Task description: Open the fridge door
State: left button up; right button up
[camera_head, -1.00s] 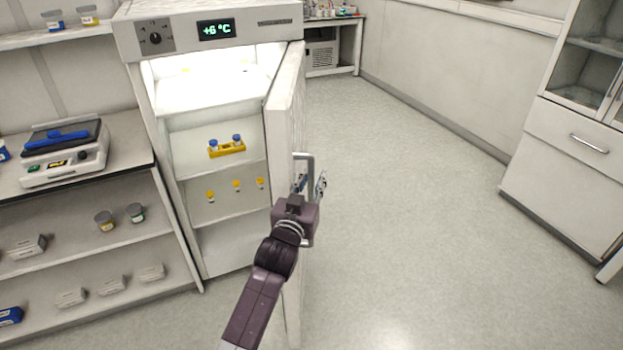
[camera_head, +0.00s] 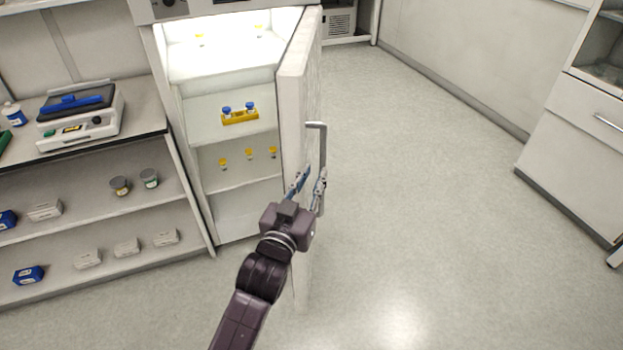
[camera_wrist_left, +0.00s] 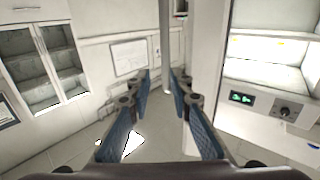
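The fridge (camera_head: 163,110) stands at the upper left with its white door (camera_head: 292,105) open, so the lit inside shows. The door is seen nearly edge-on and swings out towards me. A grey bar handle (camera_head: 323,150) stands upright on the door's outer face. My left gripper (camera_head: 309,184) is at the lower part of the handle, with its fingers apart. In the left wrist view the blue-padded fingers (camera_wrist_left: 160,84) are spread, and the handle bar (camera_wrist_left: 164,45) shows in the gap between their tips, with room beside it. My right gripper is not in view.
Inside the fridge are a yellow rack (camera_head: 240,117) with blue-capped vials and several yellow-capped ones. Shelves (camera_head: 130,200) with a shaker (camera_head: 80,115) and small boxes stand at the left. The floor (camera_head: 420,190) right of the door is clear. A cabinet (camera_head: 575,150) stands at the right.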

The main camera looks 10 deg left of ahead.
pick_arm(q)
jog(key=shift+s, duration=0.4)
